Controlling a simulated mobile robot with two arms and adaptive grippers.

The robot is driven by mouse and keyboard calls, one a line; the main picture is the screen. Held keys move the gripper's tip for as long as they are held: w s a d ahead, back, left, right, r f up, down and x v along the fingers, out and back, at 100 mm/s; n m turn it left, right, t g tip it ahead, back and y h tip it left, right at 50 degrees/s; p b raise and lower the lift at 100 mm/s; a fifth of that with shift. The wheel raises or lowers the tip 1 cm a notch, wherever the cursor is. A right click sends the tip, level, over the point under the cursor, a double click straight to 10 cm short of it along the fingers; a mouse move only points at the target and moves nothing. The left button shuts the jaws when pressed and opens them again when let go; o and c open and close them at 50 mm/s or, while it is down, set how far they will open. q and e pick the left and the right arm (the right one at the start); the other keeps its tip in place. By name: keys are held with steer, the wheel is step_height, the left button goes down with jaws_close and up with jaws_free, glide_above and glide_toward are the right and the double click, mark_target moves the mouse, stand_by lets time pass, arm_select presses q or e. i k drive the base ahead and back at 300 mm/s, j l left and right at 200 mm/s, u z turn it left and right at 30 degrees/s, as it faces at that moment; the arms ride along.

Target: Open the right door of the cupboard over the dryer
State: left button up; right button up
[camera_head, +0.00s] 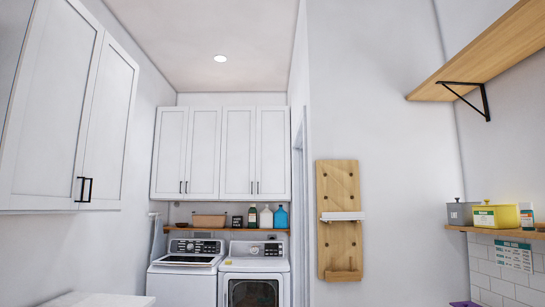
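The cupboard over the dryer is the right one of two white wall cupboards on the far wall. Its right door (273,150) is shut, with a small dark upright handle (257,187) low on its left edge. Its left door (237,150) is also shut, with a handle beside the middle gap. Neither of my grippers shows in this view.
A top-loading washer (184,272) stands left of the dryer. A wooden shelf (215,231) with bottles and a box runs under the cupboards. A white cupboard (65,110) hangs at near left over a white countertop (98,299). A wooden wall board (340,245) and shelves are at right.

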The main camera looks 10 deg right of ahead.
mark_target(272, 176)
steer(key=i, duration=5.55)
steer(key=l+z, duration=0.05)
steer(key=l, duration=0.25)
